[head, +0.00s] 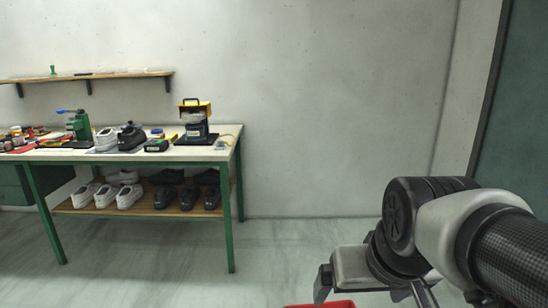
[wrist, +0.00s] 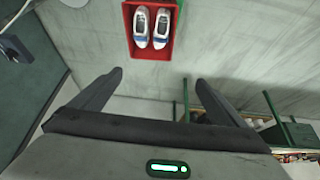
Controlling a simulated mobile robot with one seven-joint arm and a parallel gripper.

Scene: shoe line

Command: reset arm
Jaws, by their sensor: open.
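My gripper (wrist: 159,80) is open in the wrist view, its two dark fingers spread wide with nothing between them. In the head view my arm reaches in from the right, and the fingertips are cut off or hidden at the bottom edge. A red bin (wrist: 174,50) holding a pair of white and blue shoes (wrist: 153,27) shows beyond the fingers in the wrist view, apart from them. Only a strip of the red bin (head: 325,304) shows at the bottom of the head view.
A green-legged workbench (head: 236,175) stands at left, with shoes, tools and a yellow-black machine (head: 195,118) on top. Its lower shelf (head: 150,211) carries white and black shoes. A wall shelf (head: 110,76) hangs above. The floor (head: 300,245) between bench and arm is clear.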

